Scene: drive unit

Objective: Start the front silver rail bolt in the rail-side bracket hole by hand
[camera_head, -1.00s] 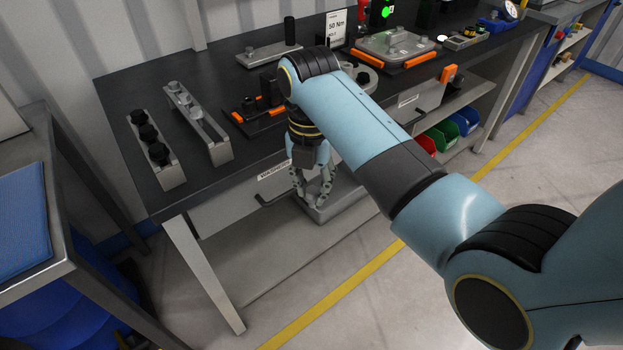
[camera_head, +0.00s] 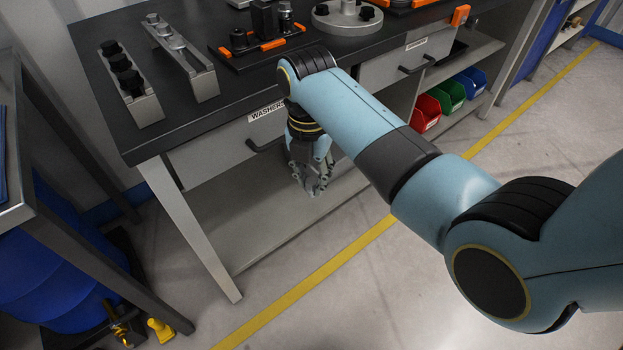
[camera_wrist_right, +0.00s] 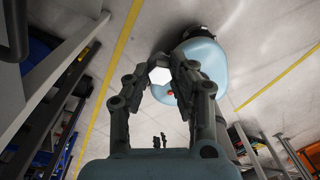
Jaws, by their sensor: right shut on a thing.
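My right gripper (camera_head: 312,180) hangs in front of the bench, below its top and over the lower shelf. In the right wrist view its fingers (camera_wrist_right: 159,74) are closed around a bright six-sided head, which looks like a silver bolt (camera_wrist_right: 159,76). The bolt cannot be made out in the head view. A grey rack with silver bolts (camera_head: 176,43) stands on the bench at the left, beside a rack with black bolts (camera_head: 130,80). I cannot pick out the rail-side bracket hole in either view. My left gripper is not in view.
A black tray with orange corners (camera_head: 238,62) and a round grey fixture (camera_head: 346,20) stand on the bench top (camera_head: 215,100). The washers drawer (camera_head: 225,137) is shut behind my gripper. Red (camera_head: 425,112), green and blue bins sit on the shelf. The floor in front is clear.

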